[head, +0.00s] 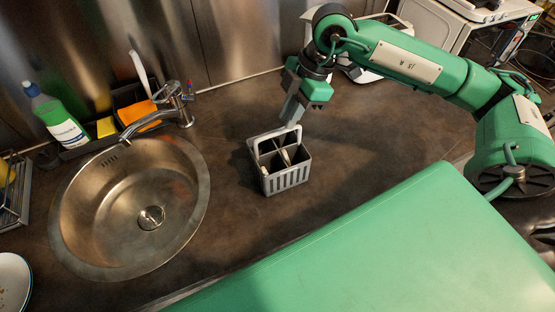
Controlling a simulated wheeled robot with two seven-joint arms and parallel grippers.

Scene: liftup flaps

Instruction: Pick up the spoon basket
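The spoon basket (286,178) is a grey slotted caddy with compartments and a raised handle. It stands upright on the dark counter, to the right of the sink, with some cutlery inside. My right gripper (291,112) points down at the far side of the basket, with its fingertips close to the handle's top. I cannot tell whether the fingers touch the handle or are open or shut. My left gripper is not in view.
A round steel sink (75,225) with a tap (155,122) lies left of the basket. A green bottle (60,118) and sponges stand behind it. White plates (12,280) are at the lower left. A white appliance (385,65) stands behind my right arm. The counter around the basket is clear.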

